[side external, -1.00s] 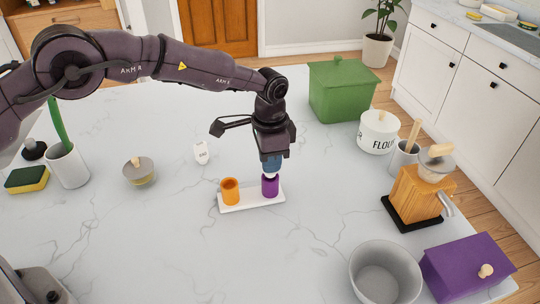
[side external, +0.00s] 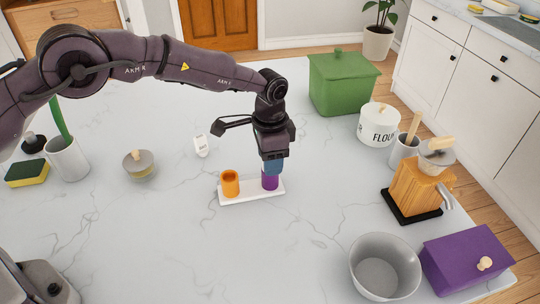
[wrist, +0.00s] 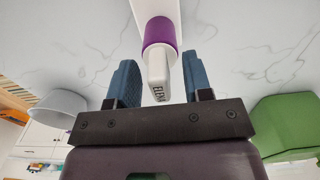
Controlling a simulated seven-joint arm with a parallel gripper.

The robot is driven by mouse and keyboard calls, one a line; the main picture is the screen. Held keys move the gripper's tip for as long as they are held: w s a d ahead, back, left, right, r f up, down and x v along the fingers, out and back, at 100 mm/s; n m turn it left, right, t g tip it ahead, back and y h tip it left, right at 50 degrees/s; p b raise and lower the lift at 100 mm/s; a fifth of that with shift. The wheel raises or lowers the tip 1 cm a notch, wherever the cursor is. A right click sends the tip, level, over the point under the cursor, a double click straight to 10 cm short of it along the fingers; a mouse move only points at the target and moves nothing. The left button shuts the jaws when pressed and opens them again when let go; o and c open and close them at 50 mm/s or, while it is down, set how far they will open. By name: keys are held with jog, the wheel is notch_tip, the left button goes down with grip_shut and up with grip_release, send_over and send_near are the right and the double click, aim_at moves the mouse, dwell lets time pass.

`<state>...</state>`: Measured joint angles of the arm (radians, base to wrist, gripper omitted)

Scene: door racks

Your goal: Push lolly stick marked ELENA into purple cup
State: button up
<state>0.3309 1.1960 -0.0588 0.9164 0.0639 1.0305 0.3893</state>
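The purple cup (side external: 270,183) stands on a white tray, directly under my gripper (side external: 272,170). The wrist view also shows the purple cup (wrist: 160,35), with the white lolly stick marked ELENA (wrist: 158,72) at its mouth. The stick looks seated in the cup, though how deep is hidden. My gripper's blue fingers (wrist: 159,62) are apart, one on each side of the stick, with a visible gap on both sides. In the side view the fingers overlap the cup's top and hide the stick.
An orange cup (side external: 230,184) stands on the same white tray (side external: 248,199), left of the purple cup. A white tag-like object (side external: 201,146) lies behind it. A grey bowl (side external: 384,270) and purple box (side external: 466,261) are at front right. The counter around the tray is clear.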

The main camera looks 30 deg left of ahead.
notch_tip(320, 180, up, 13)
dwell(0.6)
dwell(0.3)
